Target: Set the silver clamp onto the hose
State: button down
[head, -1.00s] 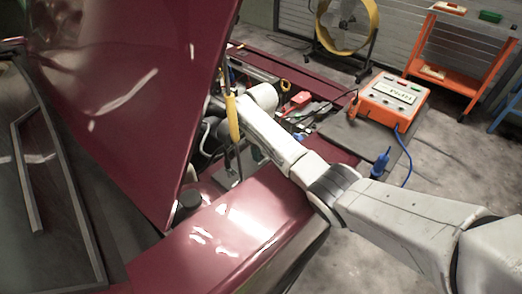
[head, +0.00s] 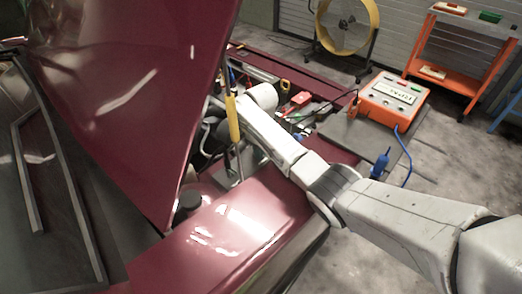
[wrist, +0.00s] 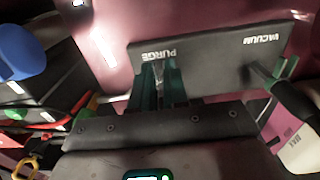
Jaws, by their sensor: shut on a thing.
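In the wrist view my gripper (wrist: 160,78) has dark green fingers. They are closed together over a dark panel (wrist: 212,62) lettered PURGE and VACUUM, at the PURGE end. A small bright metallic piece (wrist: 161,72), seemingly the silver clamp, shows between the fingers, mostly hidden by them. A dark, tube-like piece (wrist: 262,75), possibly the hose or a fitting, stands at the VACUUM end. I cannot tell whether the clamp touches any hose. In the head view my arm reaches into the engine bay, and the gripper is not clearly visible there.
The raised maroon hood (head: 130,90) closes off the left, with a yellow-sleeved rod (head: 232,118) beside my wrist. The maroon fender (head: 235,225) lies below my forearm. An orange box (head: 390,98) with a blue-handled lead (head: 380,166) sits at right. The wrist view shows a blue cylinder (wrist: 20,48).

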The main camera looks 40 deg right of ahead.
jog(key=shift+r+p, duration=1.45)
jog(key=shift+r, duration=0.1)
jog(key=c, duration=1.1)
grip_release()
jog(key=shift+f, duration=0.1)
notch_tip(320, 180, up, 11)
jog(key=shift+f, duration=0.1)
